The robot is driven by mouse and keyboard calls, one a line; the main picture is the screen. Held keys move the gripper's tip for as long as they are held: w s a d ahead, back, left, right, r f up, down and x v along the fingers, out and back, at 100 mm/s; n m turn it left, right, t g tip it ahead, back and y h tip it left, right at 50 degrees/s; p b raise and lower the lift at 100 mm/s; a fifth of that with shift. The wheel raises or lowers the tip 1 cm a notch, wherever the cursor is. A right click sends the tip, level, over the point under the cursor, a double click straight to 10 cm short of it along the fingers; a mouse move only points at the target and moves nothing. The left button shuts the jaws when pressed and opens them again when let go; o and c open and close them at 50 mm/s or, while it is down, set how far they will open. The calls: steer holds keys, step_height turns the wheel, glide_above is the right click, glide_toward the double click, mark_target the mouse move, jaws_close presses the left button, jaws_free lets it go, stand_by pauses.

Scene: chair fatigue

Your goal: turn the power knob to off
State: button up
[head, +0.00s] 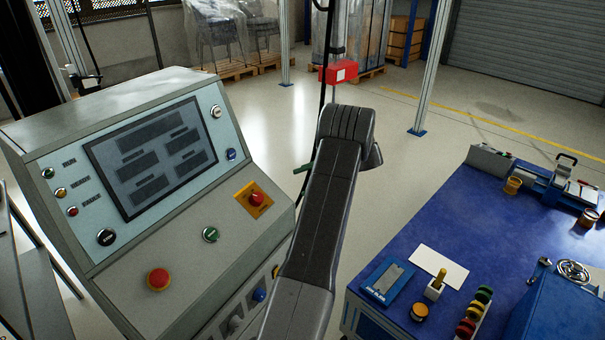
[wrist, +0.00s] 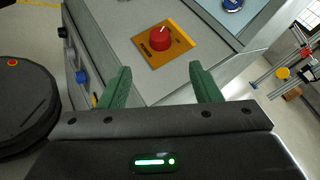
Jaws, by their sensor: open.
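The power knob is a red rotary knob (head: 256,199) on a square orange-yellow plate (head: 245,200), on the sloping front of the grey control console (head: 150,240). In the wrist view the red knob (wrist: 159,38) is above and beyond the fingertips, with a pale pointer line towards the upper right. My gripper (wrist: 160,75) has two green fingers, open and empty, apart from the knob. In the head view my arm hides most of the gripper; one green fingertip (head: 303,169) shows right of the knob.
The console also has a screen (head: 150,155), a red mushroom button (head: 158,279), a green button (head: 210,234) and a blue one (head: 231,155). A blue-topped workbench (head: 430,230) with tools stands to the right. Open floor (head: 390,150) lies behind my arm.

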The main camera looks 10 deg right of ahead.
steer(key=shift+d, duration=0.2)
stand_by(0.5)
steer(key=shift+f, duration=0.1)
steer(key=b, duration=1)
glide_toward(262, 196)
steer(key=shift+x, duration=2.9)
